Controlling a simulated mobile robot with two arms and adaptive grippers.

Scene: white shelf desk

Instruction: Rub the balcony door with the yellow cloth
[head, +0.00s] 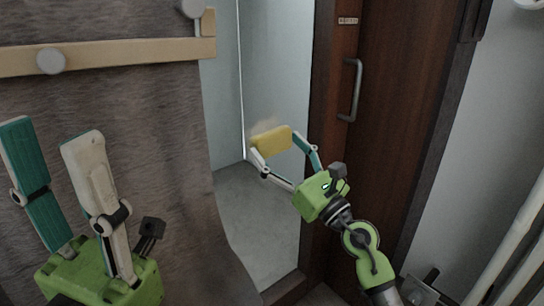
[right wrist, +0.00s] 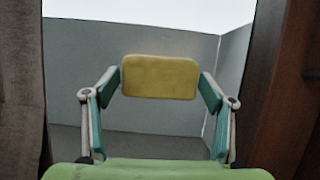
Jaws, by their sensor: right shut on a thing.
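The yellow cloth (head: 271,140) is a small pad held between the fingers of my right gripper (head: 277,148). In the right wrist view the cloth (right wrist: 160,77) is upright between both teal fingertips. A faint brownish smudge (head: 261,130) shows just above and left of the cloth, on what looks like a pane. The brown wooden door (head: 400,110) with a metal handle (head: 355,92) is right of the cloth; I cannot tell whether the pane belongs to it. Whether the cloth touches the pane is unclear. My left gripper (head: 50,140) is open and empty at the left.
A grey floor (head: 250,210) lies beyond the doorway. White pipes (head: 510,240) run along the wall at the lower right.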

